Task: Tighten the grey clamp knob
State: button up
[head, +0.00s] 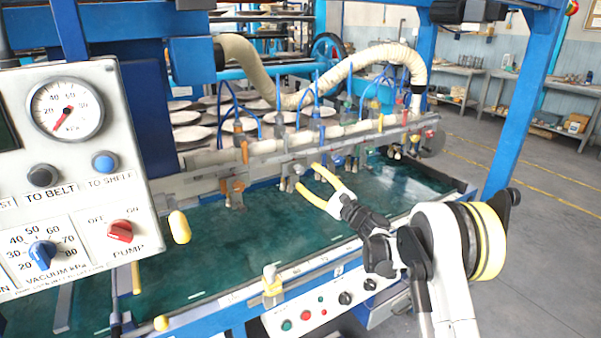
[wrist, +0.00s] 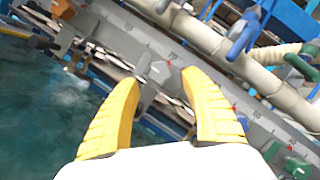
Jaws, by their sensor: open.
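The grey clamp knob (head: 289,181) hangs from the near side of the long grey rail, right of an orange clamp (head: 234,190). My gripper (head: 307,176) is open, with its two yellow fingers pointing at the grey clamp from the front right. In the wrist view, a grey clamp part (wrist: 158,72) shows between and beyond the spread fingertips of my gripper (wrist: 160,77). The fingers look empty. I cannot tell whether a fingertip touches the clamp, and the knob's exact outline is hard to make out.
The grey rail (head: 205,182) crosses above a wet green belt (head: 215,240). More coloured clamps and blue hoses (head: 305,95) sit along it to the right. A control panel (head: 75,175) stands at left.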

jog(key=v, duration=0.7)
jog(key=shift+s+d, duration=0.25)
jog(key=s+r+n+g+h, duration=0.3)
jog(key=s+r+n, duration=0.15)
jog(key=s, duration=0.45)
jog(key=s+r+n+g+h, duration=0.25)
jog(key=s+n+h, duration=0.2)
jog(key=s, duration=0.45)
jog(key=s+d+f+n+h, duration=0.3)
jog(key=s+d, duration=0.5)
jog(key=s, duration=0.4)
jog(key=s+d+f+n+h, duration=0.3)
jog(key=s+d, duration=0.5)
jog(key=s, duration=0.5)
jog(key=n+g+h, duration=0.1)
jog(key=h, duration=0.1)
jog(key=shift+s+f+n+h, duration=0.25)
jog(key=shift+n+h, duration=0.1)
jog(key=shift+n, duration=0.05)
